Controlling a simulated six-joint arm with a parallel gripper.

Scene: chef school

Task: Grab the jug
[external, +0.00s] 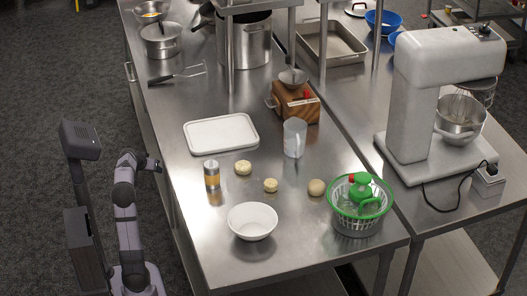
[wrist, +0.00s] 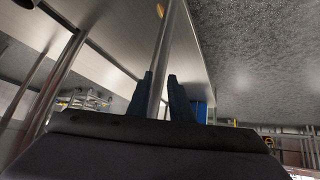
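The jug (external: 295,138) is a clear, upright measuring jug on the steel table, right of the white tray and in front of the wooden block. My gripper (external: 151,164) is off the table's left side, well away from the jug. In the wrist view, the two dark blue fingers (wrist: 160,76) stand apart, with a metal table leg showing between them. I see nothing held in them. The jug is not visible in the wrist view.
Near the jug are a white tray (external: 221,133), a wooden block (external: 287,104), a yellow-banded shaker (external: 212,175), several dough balls, a white bowl (external: 252,221) and a green salad spinner (external: 357,207). The table's left edge (external: 172,184) lies between my gripper and these things.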

